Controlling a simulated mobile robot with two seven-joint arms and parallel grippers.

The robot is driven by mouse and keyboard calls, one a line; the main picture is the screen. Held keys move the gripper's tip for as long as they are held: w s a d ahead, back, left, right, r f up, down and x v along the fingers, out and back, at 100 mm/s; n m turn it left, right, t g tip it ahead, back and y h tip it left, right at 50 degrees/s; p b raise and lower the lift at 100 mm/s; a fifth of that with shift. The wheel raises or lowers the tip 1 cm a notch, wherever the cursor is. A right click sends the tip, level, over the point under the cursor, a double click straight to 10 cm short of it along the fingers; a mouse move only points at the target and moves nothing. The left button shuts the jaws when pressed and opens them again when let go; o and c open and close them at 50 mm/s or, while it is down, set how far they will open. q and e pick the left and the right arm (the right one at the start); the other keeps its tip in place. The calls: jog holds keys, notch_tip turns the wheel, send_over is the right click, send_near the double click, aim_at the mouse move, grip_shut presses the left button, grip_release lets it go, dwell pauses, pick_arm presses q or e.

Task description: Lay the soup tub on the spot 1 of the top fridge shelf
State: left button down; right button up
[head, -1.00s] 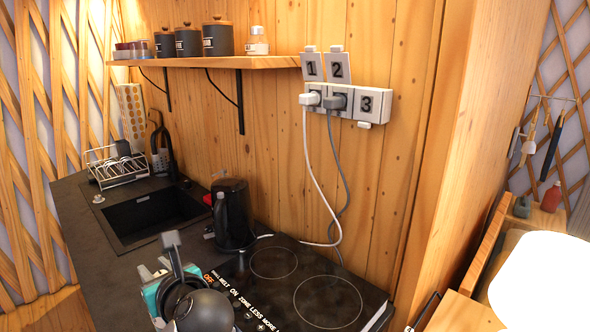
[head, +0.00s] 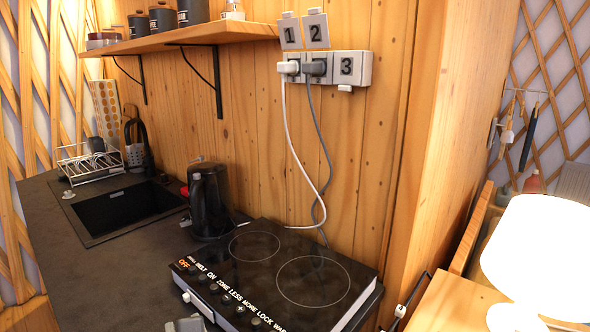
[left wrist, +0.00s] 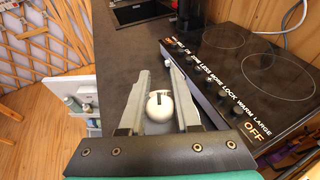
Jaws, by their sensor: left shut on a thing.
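In the left wrist view my left gripper (left wrist: 157,76) is shut on a small white rounded tub with a dark mark on top, which I take to be the soup tub (left wrist: 158,110). The tub sits between the two grey fingers, over the dark counter beside the hob. In the head view only a grey bit of what seems to be this gripper (head: 186,324) shows at the bottom edge; the tub is hidden there. A white open unit with small items, perhaps the fridge (left wrist: 88,84), stands left of the counter. Spot 1 cannot be made out. My right gripper is not in view.
The black hob (head: 280,268) lies on the dark counter (head: 110,265), with a kettle (head: 208,200) and a sink (head: 120,208) behind. Cables hang from the wall sockets (head: 325,68). A bright lamp (head: 545,255) stands at right. The counter's front left is clear.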

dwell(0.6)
